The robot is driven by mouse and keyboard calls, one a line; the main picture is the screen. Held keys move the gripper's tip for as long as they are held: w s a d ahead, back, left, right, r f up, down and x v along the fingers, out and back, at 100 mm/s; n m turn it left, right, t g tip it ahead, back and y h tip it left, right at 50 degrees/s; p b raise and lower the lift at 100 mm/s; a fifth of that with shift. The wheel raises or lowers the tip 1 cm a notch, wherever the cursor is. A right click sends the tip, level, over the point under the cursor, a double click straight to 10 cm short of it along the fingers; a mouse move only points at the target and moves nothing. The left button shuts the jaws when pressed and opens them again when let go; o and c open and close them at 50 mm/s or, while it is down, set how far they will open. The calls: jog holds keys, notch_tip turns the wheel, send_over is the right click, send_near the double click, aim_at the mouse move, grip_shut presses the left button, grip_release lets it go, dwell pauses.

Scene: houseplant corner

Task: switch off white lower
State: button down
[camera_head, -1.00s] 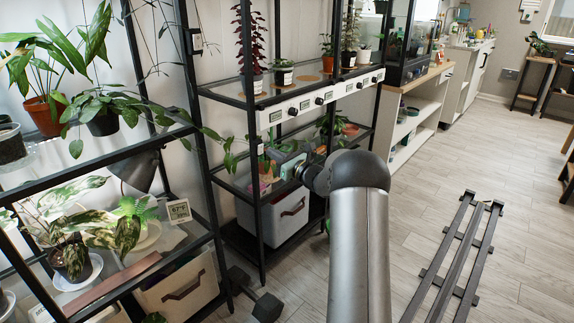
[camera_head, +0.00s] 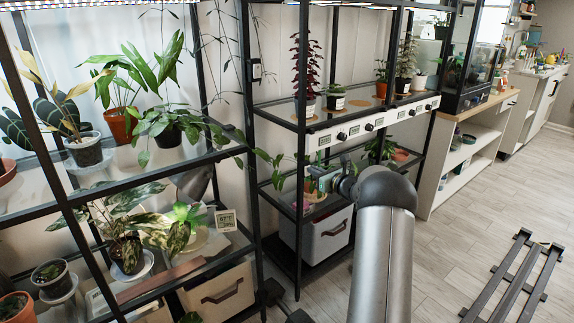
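A white control panel (camera_head: 374,125) runs along the front edge of a plant shelf. It carries a row of black knobs, such as the leftmost knob (camera_head: 341,136) and another knob (camera_head: 369,127), beside small displays. The labels are too small to read, so I cannot tell which control is white lower. My gripper (camera_head: 318,178) is at the end of my grey arm, just below the panel's left part, in front of the lower shelf. It appears apart from the knobs. Its fingers are small and partly hidden by my wrist, so their opening is unclear.
A plant rack (camera_head: 130,170) with several pots stands at the left. A grey bin (camera_head: 318,236) sits under the gripper. A black dumbbell (camera_head: 284,301) lies on the floor. Wood-topped white shelving (camera_head: 465,150) stands right of the panel. Dark rails (camera_head: 513,280) lie on open floor.

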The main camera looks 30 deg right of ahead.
jog(key=v, duration=1.4)
jog(key=shift+f, duration=0.1)
